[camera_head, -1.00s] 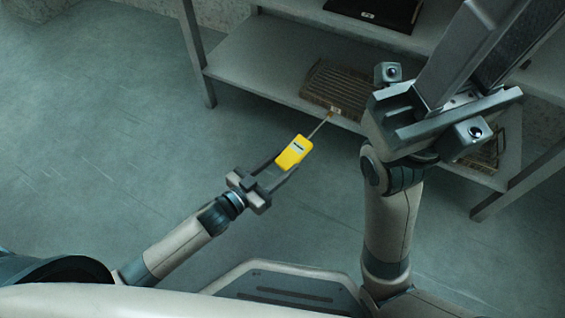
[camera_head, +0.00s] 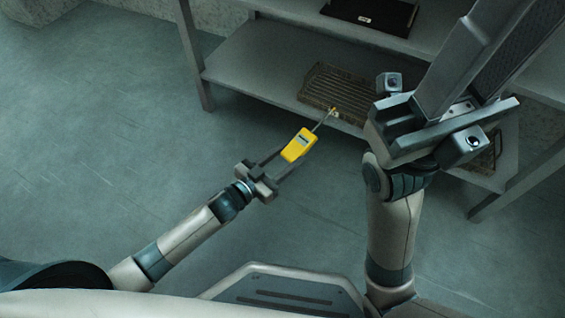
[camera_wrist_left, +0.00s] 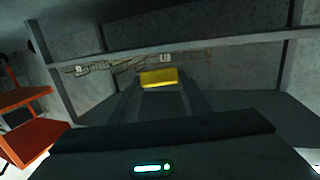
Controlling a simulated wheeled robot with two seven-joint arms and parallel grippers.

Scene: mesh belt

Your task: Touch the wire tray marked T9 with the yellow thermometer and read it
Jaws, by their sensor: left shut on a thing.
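The yellow thermometer (camera_head: 298,146) is held in my left gripper (camera_head: 293,154), which is shut on its body. Its thin probe points up and right, and its tip overlaps the front edge of a brown wire tray (camera_head: 335,86) on the lower shelf. I cannot tell whether tip and tray touch. The small dark display is too small to read. A pale tag on the tray front is unreadable. In the left wrist view the thermometer (camera_wrist_left: 158,78) sits between the fingers, below a small label (camera_wrist_left: 165,58). My right gripper (camera_head: 465,70) is large in the foreground; its fingertips are not clear.
A second wire tray (camera_head: 484,158) lies on the lower shelf (camera_head: 240,65) at the right, partly hidden by my right arm. A black tray (camera_head: 372,14) sits on the upper shelf. A shelf leg (camera_head: 196,60) stands at the left. The left floor is clear.

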